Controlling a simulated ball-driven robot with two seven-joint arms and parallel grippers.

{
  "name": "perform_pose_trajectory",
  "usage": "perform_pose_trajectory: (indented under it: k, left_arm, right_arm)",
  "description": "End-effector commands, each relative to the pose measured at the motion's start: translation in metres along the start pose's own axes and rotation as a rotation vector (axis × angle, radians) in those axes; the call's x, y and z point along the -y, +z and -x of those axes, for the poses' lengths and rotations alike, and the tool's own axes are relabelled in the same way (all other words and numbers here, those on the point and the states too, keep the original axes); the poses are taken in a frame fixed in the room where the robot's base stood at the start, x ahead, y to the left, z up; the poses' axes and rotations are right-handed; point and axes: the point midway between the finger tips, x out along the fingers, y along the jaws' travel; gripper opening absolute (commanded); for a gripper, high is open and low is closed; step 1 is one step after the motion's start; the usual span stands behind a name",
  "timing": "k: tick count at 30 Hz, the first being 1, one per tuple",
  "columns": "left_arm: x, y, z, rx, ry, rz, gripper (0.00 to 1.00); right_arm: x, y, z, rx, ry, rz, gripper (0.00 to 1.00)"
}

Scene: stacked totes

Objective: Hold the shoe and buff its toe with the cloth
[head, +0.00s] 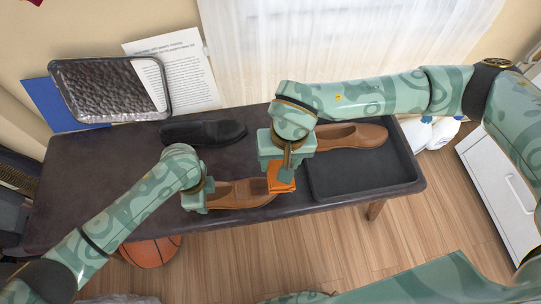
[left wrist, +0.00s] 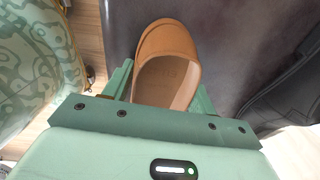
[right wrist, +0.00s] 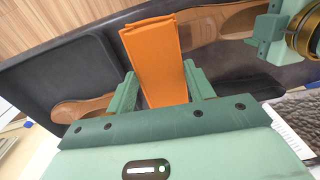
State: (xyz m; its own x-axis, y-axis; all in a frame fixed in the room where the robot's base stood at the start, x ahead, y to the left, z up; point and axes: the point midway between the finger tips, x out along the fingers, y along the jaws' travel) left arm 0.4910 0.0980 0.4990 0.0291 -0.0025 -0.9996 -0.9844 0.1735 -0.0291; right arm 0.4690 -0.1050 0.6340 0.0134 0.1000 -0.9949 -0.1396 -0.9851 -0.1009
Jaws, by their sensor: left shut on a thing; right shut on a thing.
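A tan shoe (head: 238,194) lies on the dark bench top, its toe pointing right. My left gripper (head: 196,196) is shut on its heel end; in the left wrist view the shoe (left wrist: 168,50) sits between the fingers. My right gripper (head: 284,165) is shut on a folded orange cloth (head: 281,178), which sticks out from the fingers in the right wrist view (right wrist: 155,58). The cloth is over the toe end of the held shoe and hides part of it. I cannot tell whether they touch.
A second tan shoe (head: 352,136) lies in the black tray (head: 365,180) on the right. A black shoe (head: 203,132) lies at the back of the bench (head: 90,190). A textured dark tray (head: 108,88) and a printed sheet (head: 190,65) are behind. A basketball (head: 150,252) is below the front edge.

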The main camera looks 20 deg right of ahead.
Motion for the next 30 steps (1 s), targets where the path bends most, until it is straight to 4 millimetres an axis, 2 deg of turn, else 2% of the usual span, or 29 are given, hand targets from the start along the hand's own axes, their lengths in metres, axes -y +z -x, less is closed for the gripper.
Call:
perform_pose_trajectory:
  k: [3,6,11,21,30]
  left_arm:
    - [0.000,0.000,0.000,-0.001,-0.001,0.000,0.27]
    - [0.000,0.000,0.001,-0.001,-0.001,0.000,0.27]
    - [0.000,0.000,0.000,-0.001,-0.001,0.000,0.27]
    - [0.000,0.000,0.000,-0.001,-0.001,0.000,0.27]
    - [0.000,0.000,0.000,-0.001,-0.001,0.000,0.27]
  right_arm:
    - [0.010,0.005,-0.021,0.000,-0.035,0.026,0.30]
    - [0.024,0.003,-0.025,0.000,-0.068,0.020,0.30]
    - [0.026,0.003,-0.037,0.003,-0.085,0.011,0.30]
    - [0.029,0.003,-0.076,0.002,-0.085,0.013,0.30]
    - [0.030,0.003,-0.087,0.000,-0.084,0.013,0.30]
